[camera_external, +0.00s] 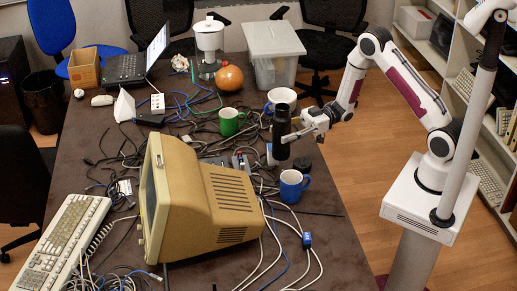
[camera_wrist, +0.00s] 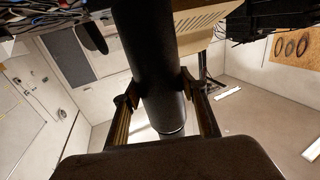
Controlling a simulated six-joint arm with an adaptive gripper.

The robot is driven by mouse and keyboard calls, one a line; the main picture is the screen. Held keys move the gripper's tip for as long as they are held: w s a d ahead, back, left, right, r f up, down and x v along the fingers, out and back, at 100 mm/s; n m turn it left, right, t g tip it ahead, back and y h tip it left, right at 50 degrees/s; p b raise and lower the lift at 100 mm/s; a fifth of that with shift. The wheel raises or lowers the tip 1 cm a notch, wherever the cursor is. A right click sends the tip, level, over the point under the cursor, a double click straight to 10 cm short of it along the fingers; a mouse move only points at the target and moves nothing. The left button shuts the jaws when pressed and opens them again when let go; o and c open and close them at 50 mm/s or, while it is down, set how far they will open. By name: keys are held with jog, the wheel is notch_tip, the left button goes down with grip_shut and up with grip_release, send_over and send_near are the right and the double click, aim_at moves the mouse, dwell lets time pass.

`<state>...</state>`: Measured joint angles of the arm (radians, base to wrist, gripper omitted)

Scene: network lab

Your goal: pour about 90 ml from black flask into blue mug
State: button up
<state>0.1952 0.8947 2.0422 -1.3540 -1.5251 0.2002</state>
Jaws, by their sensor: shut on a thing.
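The black flask (camera_external: 281,134) stands upright in the external view, near the right edge of the table. My gripper (camera_external: 301,130) reaches it from the right and is shut around its body. In the wrist view the flask (camera_wrist: 152,65) fills the middle between the two fingers of my gripper (camera_wrist: 163,100). The blue mug (camera_external: 292,186) stands upright on the table, in front of the flask and slightly right of it. The mug's inside cannot be made out clearly. Whether the flask's base touches the table is hard to tell.
A green mug (camera_external: 231,121) and a white bowl-like cup (camera_external: 282,99) stand behind the flask. A beige monitor (camera_external: 205,195) stands left of the mug. Loose cables (camera_external: 270,225) cover much of the table.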

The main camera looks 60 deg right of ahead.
aim_at(283, 147)
jog(key=shift+f, duration=3.4)
jog(key=shift+r+n+h, duration=0.3)
jog(key=shift+r+n, duration=0.8)
jog(key=shift+r, duration=0.75)
jog(key=shift+r+n, duration=0.6)
jog(key=shift+n, duration=0.2)
jog(key=n, duration=0.1)
jog(key=n+h, duration=0.1)
jog(key=shift+s+a+f+n, duration=0.15)
jog(key=shift+s+f+n, duration=0.05)
jog(key=shift+f+n, duration=0.2)
jog(key=shift+w+r+n+h, duration=0.2)
jog(key=shift+r+n+h, duration=0.25)
jog(key=shift+n, duration=0.35)
jog(key=shift+w+d+f+n+t+h, duration=0.25)
jog(key=shift+d+f+n, duration=0.1)
jog(key=shift+n, duration=0.25)
jog(key=shift+w+d+f+n+t+h, duration=0.2)
jog(key=shift+f+n, duration=0.15)
jog(key=shift+n, duration=0.25)
jog(key=shift+w+d+f+n, duration=0.1)
jog(key=shift+w+f+n, duration=0.05)
jog(key=shift+f+n, duration=0.65)
jog(key=shift+s+f+n+t+h, duration=0.2)
jog(key=shift+f+n+t+h, duration=0.05)
jog(key=shift+f+n+h, duration=0.05)
